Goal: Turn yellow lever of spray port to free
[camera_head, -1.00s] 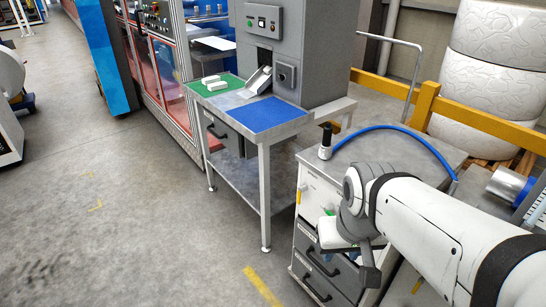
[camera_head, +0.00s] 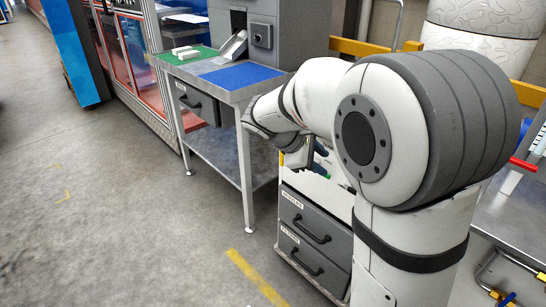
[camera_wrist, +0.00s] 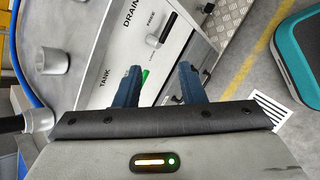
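A small yellow piece, likely the yellow lever (camera_head: 281,158), shows at the left edge of the cabinet front, beside my wrist. How it is turned is too small to tell. I cannot make it out in the wrist view. There, the white panel (camera_wrist: 95,92) carries the words TANK and DRAIN, a green lever (camera_wrist: 145,76) and a black lever (camera_wrist: 160,30). My gripper (camera_wrist: 158,78) is open and empty, its dark blue fingers in front of the panel with the green lever seen between them. In the head view my arm hides most of the panel.
Drawers (camera_head: 305,222) with black handles lie below the panel. A table with a blue mat (camera_head: 240,76) stands to the left. The cabinet top bears grey fittings (camera_wrist: 52,60) and a blue hose (camera_wrist: 18,45). The floor (camera_head: 110,200) at left is clear.

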